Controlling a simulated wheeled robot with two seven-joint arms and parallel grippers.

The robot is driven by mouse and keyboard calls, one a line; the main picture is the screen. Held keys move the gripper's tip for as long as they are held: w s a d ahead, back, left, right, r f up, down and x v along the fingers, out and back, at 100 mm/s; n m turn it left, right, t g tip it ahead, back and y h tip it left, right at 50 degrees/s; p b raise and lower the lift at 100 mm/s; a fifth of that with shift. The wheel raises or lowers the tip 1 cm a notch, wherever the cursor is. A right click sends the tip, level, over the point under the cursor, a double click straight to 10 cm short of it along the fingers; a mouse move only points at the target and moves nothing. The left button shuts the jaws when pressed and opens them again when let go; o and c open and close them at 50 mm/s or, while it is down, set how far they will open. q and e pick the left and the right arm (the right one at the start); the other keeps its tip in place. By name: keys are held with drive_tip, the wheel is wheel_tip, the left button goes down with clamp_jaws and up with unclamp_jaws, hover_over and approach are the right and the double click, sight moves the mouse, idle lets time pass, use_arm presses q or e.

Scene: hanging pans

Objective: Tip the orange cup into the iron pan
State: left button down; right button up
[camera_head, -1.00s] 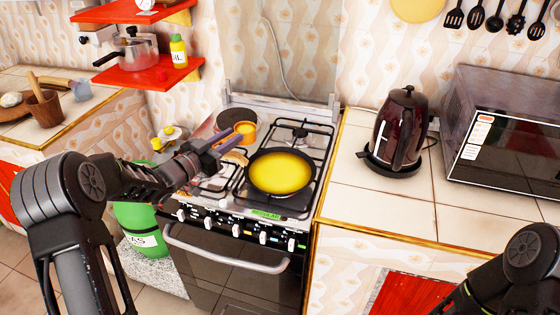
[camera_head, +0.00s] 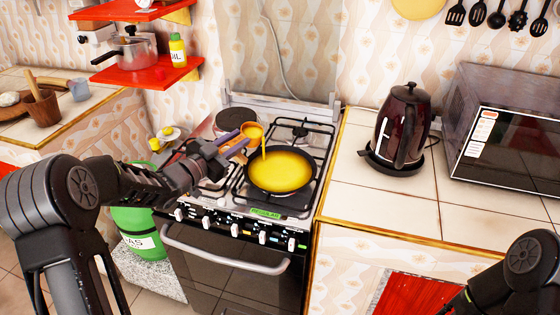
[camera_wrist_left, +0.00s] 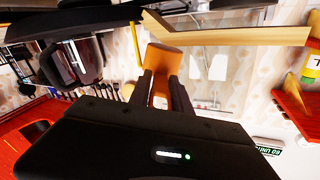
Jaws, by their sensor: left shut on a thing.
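The orange cup (camera_head: 250,130) is tilted over the left rim of the iron pan (camera_head: 275,193). A thin yellow stream (camera_head: 264,148) runs from the cup into the pan, where yellow liquid (camera_head: 284,172) covers the bottom. My left gripper (camera_head: 233,144) is shut on the cup from the left and holds it above the stove. In the left wrist view the cup (camera_wrist_left: 161,68) sits between the two fingers (camera_wrist_left: 163,92); its inside is hidden there. My right arm shows at the bottom right of the head view, but its gripper is out of view.
The pan sits on the gas stove (camera_head: 235,240). A dark kettle (camera_head: 402,130) and a microwave (camera_head: 505,135) stand on the tiled counter at right. Red shelves (camera_head: 150,74) hang at upper left. A green gas cylinder (camera_head: 140,220) stands left of the stove.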

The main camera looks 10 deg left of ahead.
use_arm(q)
drive_tip(key=shift+s+d+f+m, duration=0.1)
drive_tip(key=shift+d+f+m, duration=0.1)
drive_tip(key=shift+d+m, duration=0.15)
drive_tip(key=shift+s+d+f+m+b, duration=0.3)
drive_tip(key=shift+d+m+b, duration=0.2)
drive_tip(key=shift+b, duration=0.35)
drive_tip(key=shift+s+d+r+m+b, duration=0.1)
drive_tip(key=shift+s+d+m+b, duration=0.1)
drive_tip(key=shift+d+m, duration=0.25)
drive_tip(key=shift+s+d+r+m+b, duration=0.15)
drive_tip(key=shift+d+m, duration=0.15)
drive_tip(key=shift+m, duration=0.2)
drive_tip(key=shift+s+d+r+m, duration=0.15)
drive_tip(key=shift+d+m, duration=0.1)
drive_tip(key=shift+m, duration=0.4)
drive_tip(key=shift+d+r+m, duration=0.1)
drive_tip(key=shift+d+m, duration=0.1)
drive_tip(key=shift+m, duration=0.45)
idle(0.5)
drive_tip(key=shift+s+d+r+m, duration=0.1)
drive_tip(key=shift+d+r+m, duration=0.05)
drive_tip(key=shift+m, duration=0.75)
drive_tip(key=shift+s+d+r+m, duration=0.1)
drive_tip(key=shift+d+m, duration=0.1)
drive_tip(key=shift+m, duration=0.5)
drive_tip(key=shift+d+m, duration=0.1)
drive_tip(key=shift+m, duration=0.3)
